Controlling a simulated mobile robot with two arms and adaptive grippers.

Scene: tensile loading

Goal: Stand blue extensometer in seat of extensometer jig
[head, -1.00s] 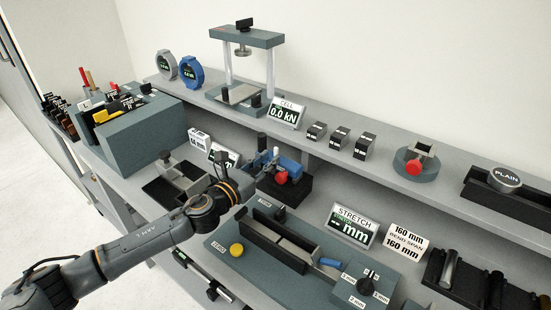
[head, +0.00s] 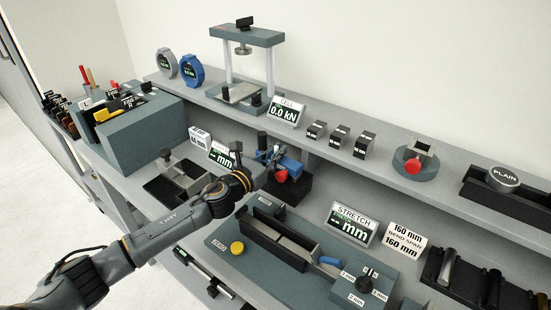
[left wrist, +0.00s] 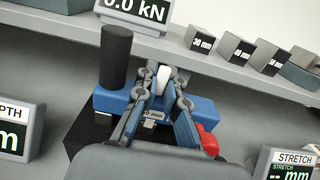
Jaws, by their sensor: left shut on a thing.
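The blue extensometer (head: 289,165) has a blue body, a red knob and a black post. It is at the black block (head: 297,190) on the lower shelf, partly hidden by my left gripper (head: 268,168). In the left wrist view the extensometer (left wrist: 203,108) lies between the fingers of my left gripper (left wrist: 162,88), which is shut on it. A white tip shows between the fingers. I cannot tell whether the extensometer touches the block. The teal STRETCH fixture (head: 222,252), probably the extensometer jig, has a long channel, a yellow button and a dial. My right gripper is not in view.
The STRETCH display (head: 351,225) stands behind the fixture. A dark tray with a grey clamp (head: 185,174) and small displays (head: 222,155) are left of my gripper. The upper shelf edge (head: 335,157) runs close behind, with a press frame (head: 246,38) above.

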